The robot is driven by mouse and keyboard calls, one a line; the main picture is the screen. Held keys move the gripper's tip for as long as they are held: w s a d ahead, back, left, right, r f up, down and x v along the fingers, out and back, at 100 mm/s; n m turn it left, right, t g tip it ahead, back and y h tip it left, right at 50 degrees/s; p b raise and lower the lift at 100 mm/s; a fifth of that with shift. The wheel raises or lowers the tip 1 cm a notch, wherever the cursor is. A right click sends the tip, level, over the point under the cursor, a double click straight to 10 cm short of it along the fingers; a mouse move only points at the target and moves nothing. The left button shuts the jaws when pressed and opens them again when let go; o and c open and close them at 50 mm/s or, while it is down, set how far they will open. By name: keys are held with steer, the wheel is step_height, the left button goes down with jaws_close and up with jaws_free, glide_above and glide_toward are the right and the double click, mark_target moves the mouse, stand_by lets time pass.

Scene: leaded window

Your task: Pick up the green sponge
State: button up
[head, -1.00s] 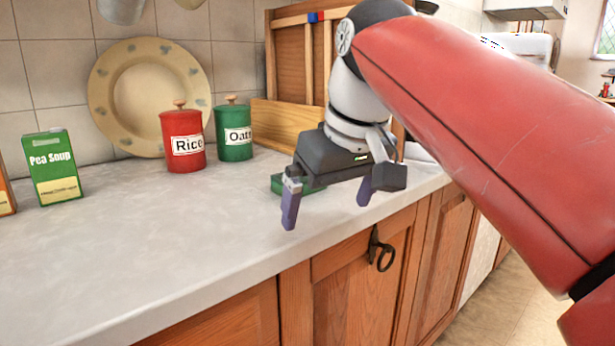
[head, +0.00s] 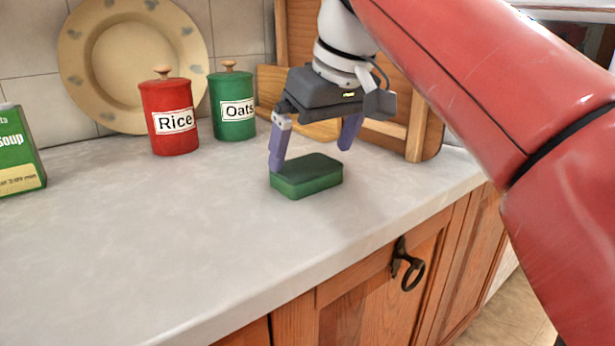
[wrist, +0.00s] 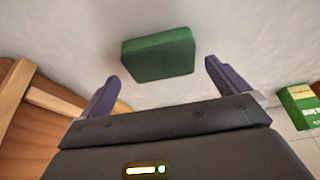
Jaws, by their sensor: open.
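The green sponge (head: 306,178) is a dark-topped block lying flat on the grey counter near its front edge in the head view. My gripper (head: 308,158) is open with nothing between its purple fingers. It is just behind and above the sponge, and its left fingertip overlaps the sponge's back left corner in the picture; I cannot tell if they touch. In the wrist view the sponge (wrist: 158,54) lies ahead of the fingers, and the open gripper (wrist: 158,75) spans a little wider than the sponge.
A red Rice canister (head: 170,118) and a green Oats canister (head: 233,106) stand behind to the left, before a leaning plate (head: 130,60). A pea soup box (head: 18,150) is far left. A wooden rack (head: 418,130) stands right behind my gripper. The left front counter is clear.

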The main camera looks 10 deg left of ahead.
mark_target(308, 165)
steer(key=b+x, duration=0.1)
steer(key=x, duration=0.3)
steer(key=shift+s+f, duration=0.1)
steer(key=c, duration=0.9)
steer(key=shift+o, duration=0.2)
